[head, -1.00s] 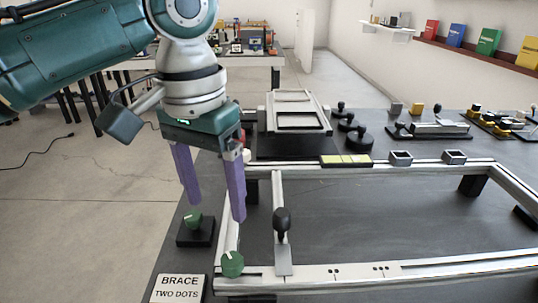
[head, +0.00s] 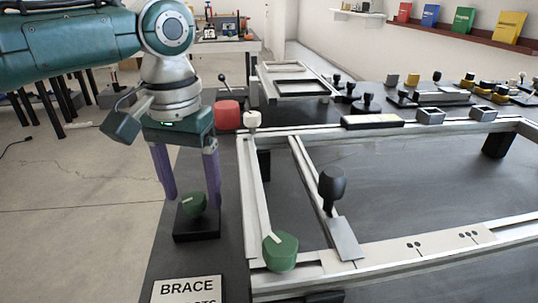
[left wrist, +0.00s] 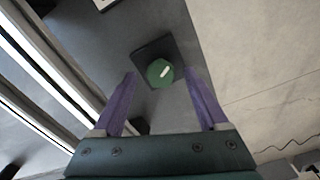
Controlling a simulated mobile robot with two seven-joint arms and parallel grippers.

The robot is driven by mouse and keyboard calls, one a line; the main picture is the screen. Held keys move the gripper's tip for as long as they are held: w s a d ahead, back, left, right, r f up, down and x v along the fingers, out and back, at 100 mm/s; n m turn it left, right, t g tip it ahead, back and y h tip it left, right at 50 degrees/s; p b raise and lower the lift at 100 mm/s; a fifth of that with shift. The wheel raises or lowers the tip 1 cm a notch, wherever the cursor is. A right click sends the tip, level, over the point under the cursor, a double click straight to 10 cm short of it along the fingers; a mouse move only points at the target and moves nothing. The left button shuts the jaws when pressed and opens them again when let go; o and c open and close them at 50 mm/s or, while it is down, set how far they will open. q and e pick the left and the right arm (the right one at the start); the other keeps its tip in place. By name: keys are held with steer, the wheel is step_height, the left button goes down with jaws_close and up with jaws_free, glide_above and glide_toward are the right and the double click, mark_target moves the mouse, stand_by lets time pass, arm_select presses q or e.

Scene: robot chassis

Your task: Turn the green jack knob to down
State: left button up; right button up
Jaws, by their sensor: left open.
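A green knob (head: 193,204) with a pale pointer line stands on a square black base (head: 197,223) at the table's left edge. A second green knob (head: 280,250), also with a pale line, sits at the near left corner of the metal frame. No label shows which is the jack knob. My left gripper (head: 191,202) points down with its purple fingers open, one each side of the knob on the black base. In the left wrist view this knob (left wrist: 160,72) lies between the fingertips; contact is not clear. My right gripper is out of view.
The metal frame (head: 380,262) lies right of the gripper, with a black-handled slider (head: 332,188) across it. A red knob (head: 227,114) and a white-topped lever (head: 252,119) stand behind. A label reading "BRACE" (head: 187,288) is in front. Floor lies open to the left.

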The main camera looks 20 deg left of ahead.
arm_select(q)
steer(key=shift+f, duration=0.4)
jaws_close()
stand_by(0.4)
